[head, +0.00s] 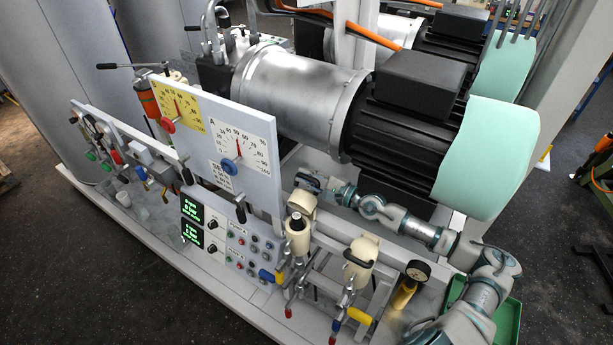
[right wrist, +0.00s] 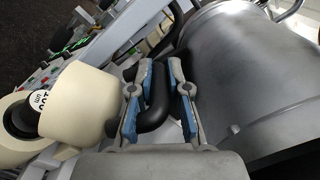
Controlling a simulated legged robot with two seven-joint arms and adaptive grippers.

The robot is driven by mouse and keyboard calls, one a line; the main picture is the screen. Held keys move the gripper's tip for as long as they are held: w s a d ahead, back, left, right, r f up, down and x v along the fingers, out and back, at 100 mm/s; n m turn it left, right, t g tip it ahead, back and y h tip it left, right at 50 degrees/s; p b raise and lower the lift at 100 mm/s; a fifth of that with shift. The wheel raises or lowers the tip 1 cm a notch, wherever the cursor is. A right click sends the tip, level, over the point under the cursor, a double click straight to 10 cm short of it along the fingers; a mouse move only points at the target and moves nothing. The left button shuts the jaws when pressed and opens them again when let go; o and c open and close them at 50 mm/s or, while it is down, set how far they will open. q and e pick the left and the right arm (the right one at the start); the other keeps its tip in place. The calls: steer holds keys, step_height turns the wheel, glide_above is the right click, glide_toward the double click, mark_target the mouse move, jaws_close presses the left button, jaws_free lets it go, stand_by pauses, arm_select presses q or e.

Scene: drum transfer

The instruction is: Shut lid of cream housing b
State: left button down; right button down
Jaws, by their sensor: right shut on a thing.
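Two cream housings stand at the front of the bench in the head view. The left one (head: 298,238) has a dark top, and its cream lid (head: 302,203) stands raised behind it. The right one (head: 357,266) has a cream lid (head: 365,247) over it. I cannot read which one is b. My right gripper (head: 308,183) is behind the left housing's raised lid. In the right wrist view its blue-padded fingers (right wrist: 160,100) are shut on a bent black handle (right wrist: 157,115) beside the cream lid (right wrist: 80,105). My left gripper is not in view.
A dial panel (head: 236,150) stands left of the housings, with a control box (head: 225,240) below. A silver drum (head: 290,95) and black motor (head: 415,125) lie behind my right arm.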

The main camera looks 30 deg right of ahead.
steer(key=c, duration=1.4)
jaws_free()
steer(key=shift+f, duration=0.3)
steer(key=shift+d+r, duration=0.1)
steer(key=shift+s+d, duration=0.2)
steer(key=shift+s, duration=0.35)
steer(key=v, duration=1.1)
steer(key=shift+w+d, duration=0.15)
steer(key=shift+w, duration=0.05)
